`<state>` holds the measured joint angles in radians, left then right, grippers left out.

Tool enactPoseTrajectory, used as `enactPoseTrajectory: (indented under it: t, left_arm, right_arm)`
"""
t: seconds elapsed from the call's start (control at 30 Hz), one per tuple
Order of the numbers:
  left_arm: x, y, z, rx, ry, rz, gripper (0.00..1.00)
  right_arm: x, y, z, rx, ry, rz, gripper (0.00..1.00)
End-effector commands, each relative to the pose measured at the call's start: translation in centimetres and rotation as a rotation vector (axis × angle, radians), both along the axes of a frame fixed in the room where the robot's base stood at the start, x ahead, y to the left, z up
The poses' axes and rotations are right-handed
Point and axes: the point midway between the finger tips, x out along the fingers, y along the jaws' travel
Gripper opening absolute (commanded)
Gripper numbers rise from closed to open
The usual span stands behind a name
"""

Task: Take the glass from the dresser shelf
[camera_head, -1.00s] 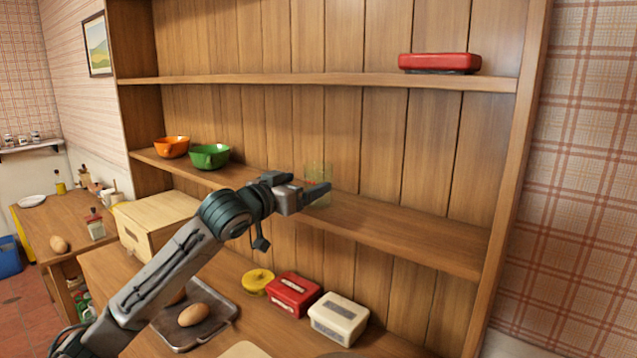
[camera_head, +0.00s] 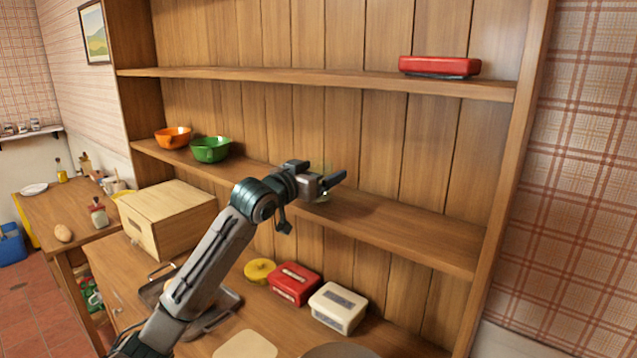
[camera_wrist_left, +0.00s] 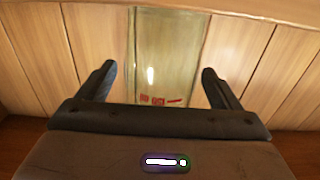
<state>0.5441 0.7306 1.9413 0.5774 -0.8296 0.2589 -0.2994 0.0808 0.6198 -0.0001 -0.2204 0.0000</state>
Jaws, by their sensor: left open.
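The glass (camera_wrist_left: 165,45) is clear, faintly greenish, with small red marks near its lower end in the left wrist view. It stands on the dresser's middle shelf (camera_head: 400,226). In the head view only a faint part of the glass (camera_head: 326,167) shows behind my left gripper (camera_head: 322,176). My left gripper is open. In the left wrist view its two fingers (camera_wrist_left: 160,70) stand on either side of the glass, with gaps visible on both sides. My right gripper is not in view.
A green bowl (camera_head: 210,150) and an orange bowl (camera_head: 173,138) stand left on the same shelf. A red box (camera_head: 440,66) sits on the upper shelf. Below are red (camera_head: 295,284) and white (camera_head: 338,308) containers and a wooden box (camera_head: 168,220). The shelf's right part is clear.

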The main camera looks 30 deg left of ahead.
Motion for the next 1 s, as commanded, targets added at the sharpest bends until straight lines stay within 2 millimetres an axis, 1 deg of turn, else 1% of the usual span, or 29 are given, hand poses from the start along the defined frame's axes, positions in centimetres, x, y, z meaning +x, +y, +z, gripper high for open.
enactPoseTrajectory:
  t: [0.07, 0.17, 0.2, 0.33, 0.37, 0.63, 0.77, 1.0]
  left_arm:
    - [0.0, 0.0, 0.0, 0.0, 0.0, 0.0, 0.86]
    - [0.0, 0.0, 0.0, 0.0, 0.0, 0.0, 0.68]
    - [0.0, 0.0, 0.0, 0.0, 0.0, 0.0, 0.6]
    - [0.0, 0.0, 0.0, 0.0, 0.0, 0.0, 0.35]
    - [0.0, 0.0, 0.0, 0.0, -0.001, 0.0, 0.34]
    - [0.0, 0.0, 0.1, 0.0, -0.001, 0.0, 0.33]
    - [0.0, 0.0, 0.5, 0.0, -0.001, 0.0, 0.33]
    - [0.0, 0.0, 2.6, 0.0, -0.004, 0.001, 0.33]
  right_arm:
    - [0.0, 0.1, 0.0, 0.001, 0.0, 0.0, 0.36]
    - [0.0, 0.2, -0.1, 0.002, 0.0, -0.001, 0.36]
    - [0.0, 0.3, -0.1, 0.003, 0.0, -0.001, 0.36]
    - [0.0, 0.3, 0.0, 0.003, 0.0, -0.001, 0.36]
    - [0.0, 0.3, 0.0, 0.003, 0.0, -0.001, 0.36]
    - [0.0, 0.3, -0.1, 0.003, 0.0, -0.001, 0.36]
    - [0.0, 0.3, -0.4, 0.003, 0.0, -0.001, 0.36]
    - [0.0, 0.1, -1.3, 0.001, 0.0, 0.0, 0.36]
